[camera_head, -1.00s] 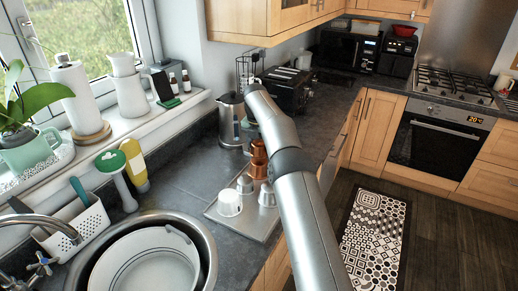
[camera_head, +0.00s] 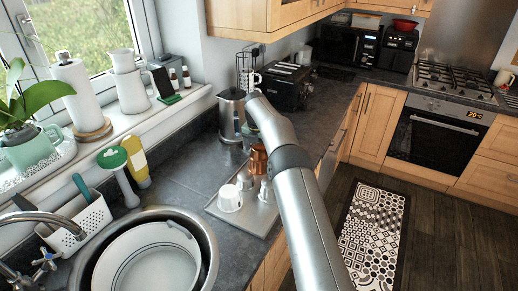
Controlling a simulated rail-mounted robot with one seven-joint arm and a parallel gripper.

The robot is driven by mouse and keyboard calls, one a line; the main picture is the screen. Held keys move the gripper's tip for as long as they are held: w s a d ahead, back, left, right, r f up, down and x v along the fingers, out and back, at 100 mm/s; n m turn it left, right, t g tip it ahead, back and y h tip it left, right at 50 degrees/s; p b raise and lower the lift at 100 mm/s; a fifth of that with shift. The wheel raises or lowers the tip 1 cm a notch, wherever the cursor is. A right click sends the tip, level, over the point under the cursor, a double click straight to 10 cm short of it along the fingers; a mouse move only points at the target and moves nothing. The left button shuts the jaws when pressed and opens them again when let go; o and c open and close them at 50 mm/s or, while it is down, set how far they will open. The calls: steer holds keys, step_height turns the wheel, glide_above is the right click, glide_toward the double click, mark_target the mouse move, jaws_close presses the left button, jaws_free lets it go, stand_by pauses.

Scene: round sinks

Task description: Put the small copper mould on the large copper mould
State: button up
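Copper moulds (camera_head: 258,160) show as one compact copper shape at the back of the metal tray, just left of my arm. At this size I cannot cleanly tell the small mould from the large one, nor whether one rests on the other. My arm reaches forward over the tray's right side and bends beyond the moulds. My gripper is hidden behind the arm, so its fingers and anything in them cannot be seen.
The tray (camera_head: 238,218) also holds a white cup (camera_head: 229,199) and silver moulds (camera_head: 245,180). A kettle (camera_head: 231,116) and a toaster (camera_head: 288,88) stand behind. A sink (camera_head: 205,240) with a white basin is at the left. Counter left of the tray is clear.

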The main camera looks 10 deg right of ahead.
step_height(320, 180, up, 11)
step_height(320, 180, up, 6)
steer(key=f+m, duration=0.1)
steer(key=m, duration=0.1)
glide_above(257, 149)
steer(key=s, duration=0.2)
steer(key=s+a+r+m, duration=0.1)
steer(key=s+r+m, duration=0.4)
steer(key=s, duration=0.1)
steer(key=s+r+m, duration=0.3)
steer(key=s+m, duration=0.4)
steer(key=s, duration=0.7)
steer(key=s+f+m, duration=0.3)
steer(key=s+m, duration=0.1)
steer(key=s, duration=0.5)
steer(key=s+d+f+m, duration=0.1)
steer(key=s+f+m, duration=0.3)
steer(key=s, duration=0.6)
steer(key=s+d+f+m, duration=0.1)
steer(key=s+f+m, duration=0.3)
steer(key=s, duration=0.6)
steer(key=shift+s+m+y, duration=0.2)
steer(key=shift+m+y, duration=0.2)
steer(key=shift+m, duration=0.8)
